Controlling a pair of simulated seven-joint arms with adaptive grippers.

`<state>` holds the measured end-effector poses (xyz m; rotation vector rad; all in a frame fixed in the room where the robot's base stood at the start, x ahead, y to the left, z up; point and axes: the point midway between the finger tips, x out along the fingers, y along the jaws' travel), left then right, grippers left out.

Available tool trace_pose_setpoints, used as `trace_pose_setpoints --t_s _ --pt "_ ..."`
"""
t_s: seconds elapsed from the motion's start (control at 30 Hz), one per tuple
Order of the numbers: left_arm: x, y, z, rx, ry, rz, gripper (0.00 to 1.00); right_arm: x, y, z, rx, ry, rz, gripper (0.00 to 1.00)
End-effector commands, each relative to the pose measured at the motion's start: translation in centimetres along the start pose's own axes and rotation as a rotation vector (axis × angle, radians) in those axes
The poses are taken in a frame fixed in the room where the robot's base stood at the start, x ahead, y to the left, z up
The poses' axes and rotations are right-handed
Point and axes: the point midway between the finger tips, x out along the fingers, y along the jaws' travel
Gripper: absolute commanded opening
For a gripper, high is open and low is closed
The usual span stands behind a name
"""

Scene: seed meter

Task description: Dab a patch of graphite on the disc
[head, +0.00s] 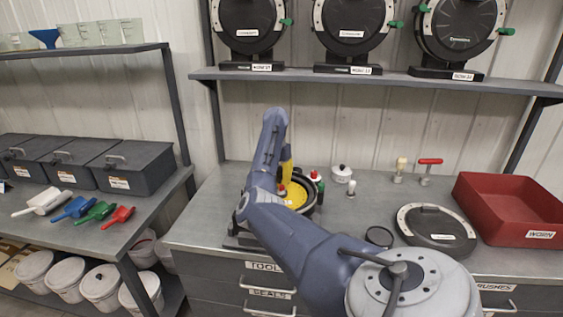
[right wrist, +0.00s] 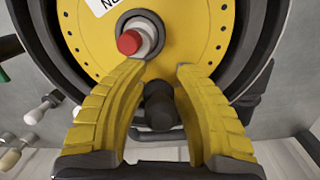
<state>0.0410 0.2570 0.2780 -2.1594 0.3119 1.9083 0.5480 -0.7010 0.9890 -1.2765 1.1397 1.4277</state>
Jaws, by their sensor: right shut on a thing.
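The yellow disc (head: 297,196) sits in the black seed meter housing on the bench, partly hidden by my right arm. In the right wrist view the disc (right wrist: 90,42) fills the top, with holes near its rim, a white label and a red-tipped hub (right wrist: 130,41) at its centre. My right gripper (right wrist: 160,68) is in front of the disc's lower part, below the hub. Its yellow fingers are shut on a dark round-ended tool (right wrist: 158,106). I cannot tell whether the tool touches the disc. No graphite patch is discernible. My left gripper is out of view.
A small white pot (head: 341,174), a beige-topped tool (head: 400,167) and a red-handled tool (head: 430,164) stand behind. A black cover (head: 437,225), a black ring (head: 379,236) and a red WORN bin (head: 500,228) are to the right. A shelf (head: 400,81) with housings hangs above.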

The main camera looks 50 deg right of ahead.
Motion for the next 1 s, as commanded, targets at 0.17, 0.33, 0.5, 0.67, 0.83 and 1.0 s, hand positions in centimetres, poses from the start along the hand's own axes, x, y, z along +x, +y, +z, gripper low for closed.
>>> trace_pose_setpoints --t_s 0.17,0.33,0.5,0.67,0.83,1.0 --pt "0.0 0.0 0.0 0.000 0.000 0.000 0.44 0.2 -1.1 0.8 -0.004 -0.004 -0.001 0.01" --pt "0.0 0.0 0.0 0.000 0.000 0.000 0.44 0.2 -2.2 1.6 -0.004 -0.005 -0.001 0.01" --pt "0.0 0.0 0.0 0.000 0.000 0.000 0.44 0.2 -2.6 1.8 -0.003 -0.005 -0.001 0.01" --pt "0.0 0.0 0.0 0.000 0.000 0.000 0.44 0.2 -2.8 1.9 -0.004 -0.005 -0.002 0.01" --pt "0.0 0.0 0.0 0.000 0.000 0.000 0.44 0.0 -3.4 2.4 -0.003 -0.005 -0.002 0.01" --pt "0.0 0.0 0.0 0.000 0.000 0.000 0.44 -0.1 -4.4 3.0 -0.004 -0.004 -0.002 0.01"
